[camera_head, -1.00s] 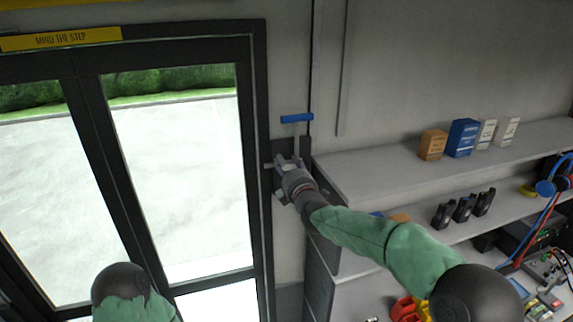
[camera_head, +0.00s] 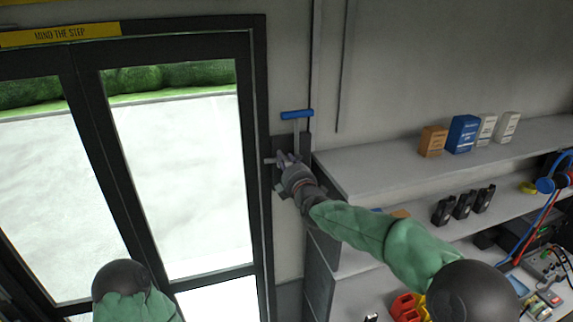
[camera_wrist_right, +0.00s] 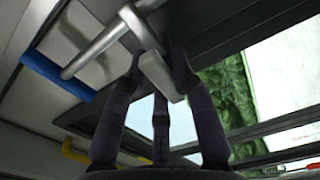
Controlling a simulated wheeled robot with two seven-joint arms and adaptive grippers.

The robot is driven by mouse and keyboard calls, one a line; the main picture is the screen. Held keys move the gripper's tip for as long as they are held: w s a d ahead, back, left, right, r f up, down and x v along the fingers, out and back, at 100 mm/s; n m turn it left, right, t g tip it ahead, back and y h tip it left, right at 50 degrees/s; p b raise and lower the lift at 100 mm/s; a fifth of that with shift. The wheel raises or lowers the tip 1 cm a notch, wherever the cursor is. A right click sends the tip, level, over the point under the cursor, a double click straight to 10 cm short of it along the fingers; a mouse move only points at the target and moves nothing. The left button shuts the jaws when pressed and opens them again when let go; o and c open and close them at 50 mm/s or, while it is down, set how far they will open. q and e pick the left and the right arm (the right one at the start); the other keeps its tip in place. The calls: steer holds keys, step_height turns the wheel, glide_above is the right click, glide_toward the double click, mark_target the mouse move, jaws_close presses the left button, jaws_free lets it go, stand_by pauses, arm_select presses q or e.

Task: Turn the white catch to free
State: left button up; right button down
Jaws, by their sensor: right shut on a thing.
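The white catch (camera_wrist_right: 158,75) shows in the right wrist view as a short pale bar between the fingers of my right gripper (camera_wrist_right: 165,65). In the head view my right gripper (camera_head: 284,160) is at the dark plate (camera_head: 279,149) beside the door frame, shut on the catch, and its fingers hide most of it. A handle with a blue grip (camera_head: 297,115) on a metal rod stands just above; it also shows in the wrist view (camera_wrist_right: 57,75), apart from the fingers. My left gripper is out of view.
The glazed door (camera_head: 178,170) lies to the left. Shelves (camera_head: 345,178) start close to the right of the plate, with several small boxes (camera_head: 464,138) on top and radios (camera_head: 464,205) below. The wall above the handle is clear.

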steer(key=m+b, duration=0.3)
steer(key=shift+d+f+m, duration=0.1)
steer(key=shift+f+m, duration=0.1)
steer(key=shift+m, duration=0.1)
steer(key=m+b, duration=0.2)
steer(key=m, duration=0.2)
steer(key=shift+m+b, duration=0.3)
steer(key=m+b, duration=0.2)
steer(key=m, duration=0.2)
steer(key=shift+d+m, duration=0.1)
steer(key=shift+m, duration=0.2)
steer(key=shift+f+m+b, duration=0.1)
steer(key=shift+m+b, duration=0.85)
steer(key=shift+m, duration=1.25)
steer(key=c, duration=1)
jaws_free()
steer(key=shift+c, duration=0.2)
